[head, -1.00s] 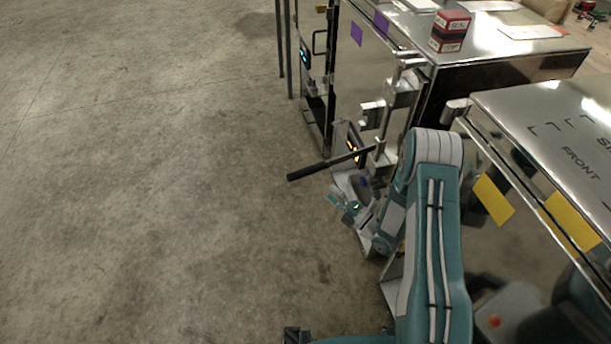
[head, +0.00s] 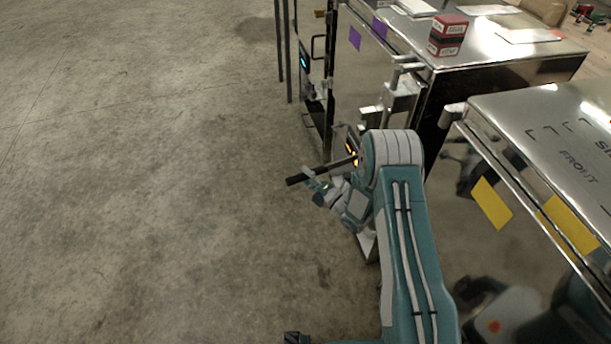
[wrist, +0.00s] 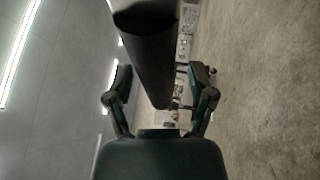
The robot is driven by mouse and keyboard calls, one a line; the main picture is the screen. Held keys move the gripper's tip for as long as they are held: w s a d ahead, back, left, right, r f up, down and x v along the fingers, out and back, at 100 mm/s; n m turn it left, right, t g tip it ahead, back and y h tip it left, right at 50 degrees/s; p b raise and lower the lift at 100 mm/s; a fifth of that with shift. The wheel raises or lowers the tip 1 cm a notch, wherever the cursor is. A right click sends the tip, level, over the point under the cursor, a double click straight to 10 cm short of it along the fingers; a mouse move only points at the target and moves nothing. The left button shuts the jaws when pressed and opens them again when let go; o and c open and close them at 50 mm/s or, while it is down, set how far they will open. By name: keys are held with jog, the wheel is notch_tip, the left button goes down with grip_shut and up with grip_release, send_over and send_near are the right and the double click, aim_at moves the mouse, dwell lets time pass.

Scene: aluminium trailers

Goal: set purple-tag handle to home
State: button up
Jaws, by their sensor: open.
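The handle (head: 298,180) is a black bar that sticks out to the left from the side of the purple-tagged trailer, near its front corner. A purple tag (head: 355,38) is on that trailer's side. In the wrist view the handle (wrist: 150,60) runs large and dark from the top towards the space between my open fingers (wrist: 160,95). I cannot tell whether the fingers touch it.
A second trailer with a yellow tag (head: 491,203) stands to the right, close to my arm. Red boxes (head: 448,35) sit on the purple-tagged trailer (head: 505,52). Dark posts (head: 284,50) stand at its far end. The concrete floor at left is clear.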

grip_shut()
jog(key=shift+w+a, duration=0.1)
